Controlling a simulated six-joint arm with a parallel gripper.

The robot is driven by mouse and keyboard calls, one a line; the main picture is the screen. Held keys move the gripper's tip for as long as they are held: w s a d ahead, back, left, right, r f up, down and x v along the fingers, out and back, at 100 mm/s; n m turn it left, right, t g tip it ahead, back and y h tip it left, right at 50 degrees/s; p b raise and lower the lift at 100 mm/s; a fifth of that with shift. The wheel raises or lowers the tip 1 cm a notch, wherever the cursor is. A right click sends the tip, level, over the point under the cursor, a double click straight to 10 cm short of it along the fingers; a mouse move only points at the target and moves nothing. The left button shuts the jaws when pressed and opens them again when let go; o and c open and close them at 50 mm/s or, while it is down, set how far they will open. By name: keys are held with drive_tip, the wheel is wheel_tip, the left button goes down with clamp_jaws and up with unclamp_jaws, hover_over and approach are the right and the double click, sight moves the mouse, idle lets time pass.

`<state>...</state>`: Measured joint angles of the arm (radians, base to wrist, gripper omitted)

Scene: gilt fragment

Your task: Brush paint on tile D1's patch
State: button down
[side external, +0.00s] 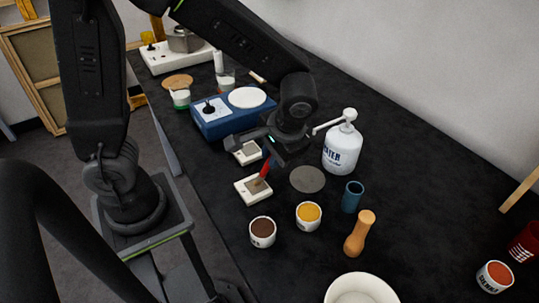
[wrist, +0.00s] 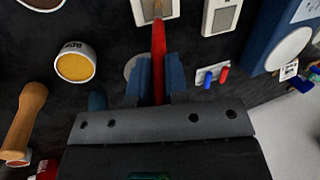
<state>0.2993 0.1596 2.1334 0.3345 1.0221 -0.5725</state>
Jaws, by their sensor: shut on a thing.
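My gripper (side external: 268,148) is shut on a red-handled brush (side external: 264,171). In the wrist view the brush (wrist: 159,50) stands out between the blue fingertips (wrist: 159,75). The brush points down at a white-framed tile (side external: 241,193) with a brownish-grey patch (side external: 253,189). Its tip appears at or just over the patch; contact cannot be told. This tile also shows at the top of the wrist view (wrist: 139,12). A second similar tile (side external: 246,153) lies beyond it, partly behind my gripper. I cannot read which tile is D1.
Near the tile are a brown-filled cup (side external: 262,232), a yellow-filled cup (side external: 308,216), a grey disc (side external: 308,180) and a blue cup (side external: 352,197). A wooden pestle (side external: 359,234), a white pump bottle (side external: 342,150) and a blue hotplate device (side external: 232,118) stand around.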

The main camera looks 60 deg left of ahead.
drive_tip(key=shift+s, duration=0.9)
idle(1.9)
wheel_tip(320, 180, up, 6)
idle(0.7)
